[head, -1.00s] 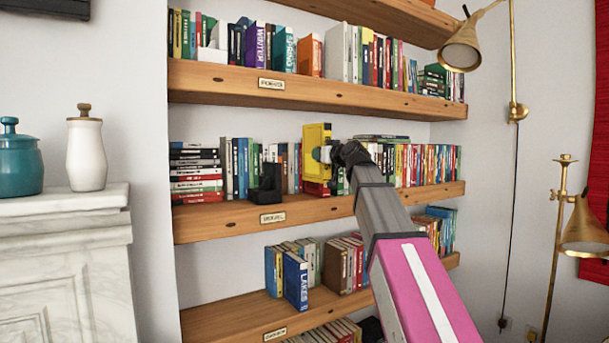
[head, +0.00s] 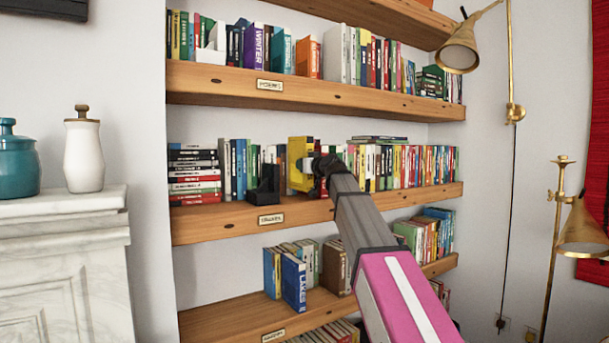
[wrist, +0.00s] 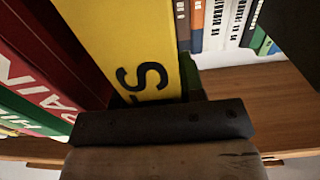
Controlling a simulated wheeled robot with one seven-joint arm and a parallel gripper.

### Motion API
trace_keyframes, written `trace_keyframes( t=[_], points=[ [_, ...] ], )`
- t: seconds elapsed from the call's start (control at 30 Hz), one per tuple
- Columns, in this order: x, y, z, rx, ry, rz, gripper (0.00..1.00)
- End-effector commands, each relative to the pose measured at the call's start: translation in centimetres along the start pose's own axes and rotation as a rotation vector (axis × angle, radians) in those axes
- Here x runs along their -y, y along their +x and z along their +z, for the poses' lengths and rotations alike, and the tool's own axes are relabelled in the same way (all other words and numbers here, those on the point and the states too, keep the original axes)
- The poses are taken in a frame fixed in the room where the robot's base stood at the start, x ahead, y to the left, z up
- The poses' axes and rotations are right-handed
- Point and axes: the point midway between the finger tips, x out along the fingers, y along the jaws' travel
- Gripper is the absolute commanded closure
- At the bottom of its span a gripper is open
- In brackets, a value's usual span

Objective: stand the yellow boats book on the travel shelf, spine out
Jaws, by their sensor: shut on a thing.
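The yellow boats book (head: 294,152) is upright at the middle shelf (head: 225,223), its yellow side facing out. My gripper (head: 313,172) is shut on it from the right. In the wrist view the yellow book (wrist: 115,35) shows black lettering, part of an "S", above the dark finger (wrist: 165,121). Most of the title is out of frame. A label plate (head: 270,219), too small to read surely, is on this shelf's front edge. I cannot tell whether the book's foot touches the board.
A black bookend (head: 265,187) stands left of the yellow book, with a gap between. Red (wrist: 45,75) and green (wrist: 25,112) books stand close on its left in the wrist view. Bare board (wrist: 255,95) shows to the right there. The shelf above (head: 310,95) limits height.

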Motion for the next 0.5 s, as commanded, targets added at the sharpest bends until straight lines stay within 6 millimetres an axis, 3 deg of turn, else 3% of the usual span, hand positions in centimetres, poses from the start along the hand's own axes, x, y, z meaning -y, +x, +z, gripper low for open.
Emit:
trace_keyframes(
  t=[0.2,0.5],
  points=[
    [0.0,-0.1,2.8,-0.001,0.001,0.001,1.0],
    [0.0,0.4,3.2,-0.003,0.001,0.001,1.0]
  ],
)
